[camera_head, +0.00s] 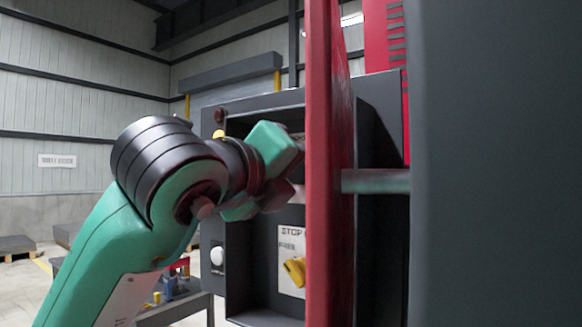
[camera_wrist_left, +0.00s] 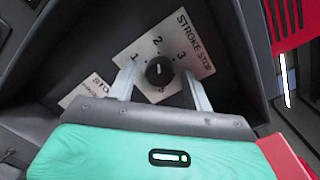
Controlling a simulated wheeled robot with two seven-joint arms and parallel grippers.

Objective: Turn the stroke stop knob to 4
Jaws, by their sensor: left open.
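The stroke stop knob (camera_wrist_left: 159,70) is round and black with a pale pointer mark. In the left wrist view it sits on a white plate (camera_wrist_left: 138,52) marked STROKE STOP. Its mark points up toward the 2. The numbers 1, 2 and 3 are readable; the 4 is not clearly seen, and my right-hand finger covers part of the plate. My left gripper (camera_wrist_left: 161,75) is open, with one finger on each side of the knob; contact is not clear. In the head view my left gripper (camera_head: 272,180) reaches into the cabinet, its fingertips largely hidden. My right gripper is out of view.
A red upright panel (camera_head: 322,160) stands close beside my left gripper and blocks the head view. A yellow knob (camera_head: 294,271) on a second white plate (camera_head: 288,238) is lower in the dark cabinet (camera_head: 240,285). Cabinet walls surround the recess closely.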

